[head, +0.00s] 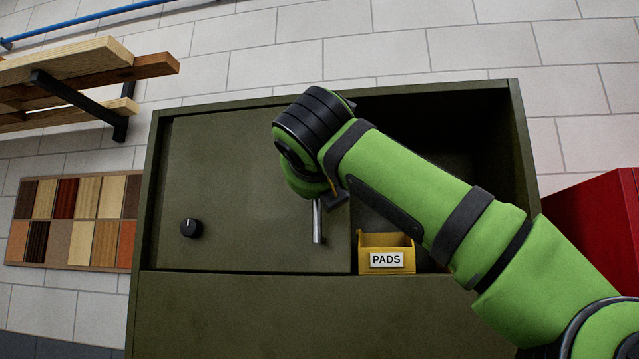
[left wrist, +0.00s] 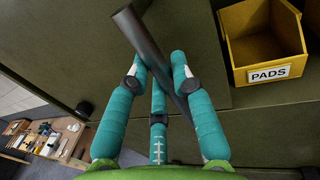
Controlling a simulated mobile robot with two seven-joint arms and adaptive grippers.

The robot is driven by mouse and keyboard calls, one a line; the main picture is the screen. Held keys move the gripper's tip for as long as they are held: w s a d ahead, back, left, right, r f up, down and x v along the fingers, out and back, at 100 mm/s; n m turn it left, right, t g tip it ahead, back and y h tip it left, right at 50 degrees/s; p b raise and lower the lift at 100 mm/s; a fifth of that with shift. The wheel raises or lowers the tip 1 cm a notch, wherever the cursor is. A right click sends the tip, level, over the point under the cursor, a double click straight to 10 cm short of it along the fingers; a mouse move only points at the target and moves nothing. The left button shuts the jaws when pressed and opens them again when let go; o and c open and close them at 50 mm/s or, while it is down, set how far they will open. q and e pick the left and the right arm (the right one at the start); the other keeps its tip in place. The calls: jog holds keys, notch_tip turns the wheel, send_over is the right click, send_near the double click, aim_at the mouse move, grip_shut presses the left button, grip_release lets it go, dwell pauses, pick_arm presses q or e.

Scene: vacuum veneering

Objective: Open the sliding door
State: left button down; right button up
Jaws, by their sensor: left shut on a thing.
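The olive sliding door (head: 230,170) covers the left part of the cabinet front in the head view. The right part of the cabinet is open and dark inside. A vertical metal bar handle (head: 317,222) stands near the door's right edge; its lower end shows below my wrist. In the left wrist view the teal fingers of my left gripper (left wrist: 161,80) are closed around the handle (left wrist: 143,42), which runs slantwise between them. In the head view my arm hides these fingers and the handle's upper part. My right gripper is in neither view.
A yellow bin marked PADS (head: 387,254) stands in the opening, just right of the door's edge. A black knob (head: 191,228) is on the door's left side. A wood rack (head: 75,75) and sample board (head: 72,222) are at left, a red cabinet (head: 600,225) at right.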

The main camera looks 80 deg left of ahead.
pick_arm(q)
jog(key=c, duration=1.2)
grip_release()
jog(key=shift+c, duration=0.2)
jog(key=shift+o, duration=0.9)
jog(key=shift+w+a, duration=0.1)
jog(key=shift+a, duration=0.05)
jog(key=shift+a+f, duration=0.1)
jog(key=shift+a, duration=0.1)
jog(key=s+d, duration=0.2)
jog(key=d, duration=0.9)
jog(key=shift+d, duration=0.4)
jog(key=shift+s, duration=0.1)
